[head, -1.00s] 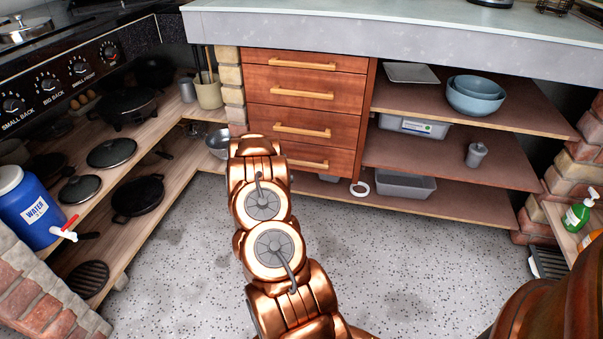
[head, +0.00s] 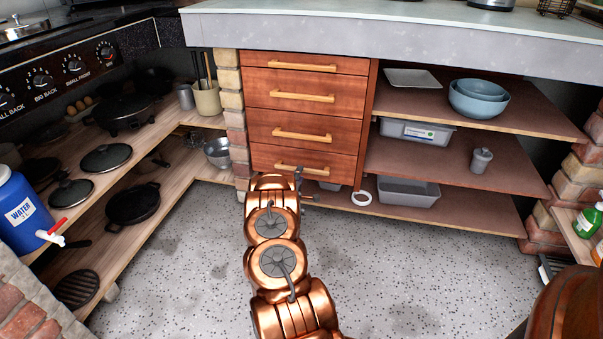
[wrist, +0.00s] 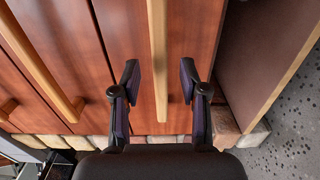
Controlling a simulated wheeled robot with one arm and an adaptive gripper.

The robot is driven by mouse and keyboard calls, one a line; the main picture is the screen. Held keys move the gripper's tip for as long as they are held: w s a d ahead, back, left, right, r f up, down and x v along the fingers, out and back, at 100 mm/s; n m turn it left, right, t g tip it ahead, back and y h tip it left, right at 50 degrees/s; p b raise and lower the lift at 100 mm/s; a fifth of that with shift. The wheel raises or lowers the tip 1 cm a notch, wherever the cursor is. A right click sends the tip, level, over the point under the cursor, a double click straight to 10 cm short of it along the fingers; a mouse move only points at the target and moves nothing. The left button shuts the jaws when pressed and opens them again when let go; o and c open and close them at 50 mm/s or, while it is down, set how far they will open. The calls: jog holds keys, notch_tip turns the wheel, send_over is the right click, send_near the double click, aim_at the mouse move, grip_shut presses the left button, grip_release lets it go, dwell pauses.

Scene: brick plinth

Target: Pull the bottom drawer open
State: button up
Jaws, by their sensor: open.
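The bottom drawer (head: 338,162) is the lowest of the reddish wooden drawers and looks shut. Its light wooden bar handle (head: 303,168) runs across its front, just above the end of my arm. In the wrist view this handle (wrist: 157,50) runs lengthwise between my two open fingers. My gripper (wrist: 159,82) has one dark finger on each side of the bar, with a gap visible on both sides. In the head view my gripper (head: 300,183) is partly hidden by my copper-coloured arm, which also covers the drawer's lower left part.
Open shelves (head: 450,168) with grey bins stand right of the drawers, and a white ring (head: 361,198) lies near the bottom shelf. A brick pillar (head: 236,130) adjoins the drawers on the left. The speckled floor (head: 390,265) in front is clear.

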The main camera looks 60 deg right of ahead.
jog(key=b+x, duration=0.1)
jog(key=x, duration=0.3)
jog(key=shift+a, duration=0.1)
grip_shut()
dwell(0.3)
